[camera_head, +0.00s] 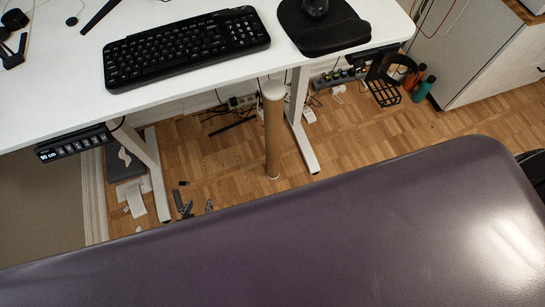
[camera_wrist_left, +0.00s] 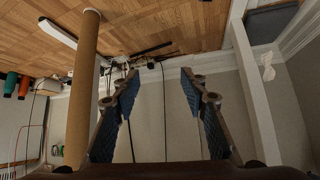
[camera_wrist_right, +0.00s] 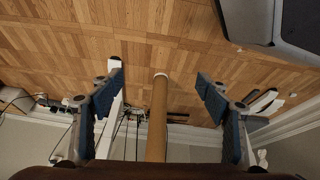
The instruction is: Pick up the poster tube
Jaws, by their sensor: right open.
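The poster tube (camera_head: 273,135) is a tall brown cardboard cylinder with a pale cap, standing upright on the wood floor by a white desk leg. In the right wrist view the tube (camera_wrist_right: 158,115) lies in the middle, between the spread fingers of my right gripper (camera_wrist_right: 160,77), which is open; no finger appears to touch it. In the left wrist view the tube (camera_wrist_left: 82,90) is left of my left gripper (camera_wrist_left: 157,80), outside its open, empty fingers. In the head view, small dark tips that look like my left gripper (camera_head: 196,207) show low on the left; my right gripper is hidden.
The white desk (camera_head: 170,15) carries a black keyboard (camera_head: 187,50) and a mouse pad (camera_head: 322,28). A desk leg (camera_head: 302,130) stands close right of the tube. Power strips (camera_head: 338,78) and cables lie behind. A large purple surface (camera_head: 300,240) fills the foreground.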

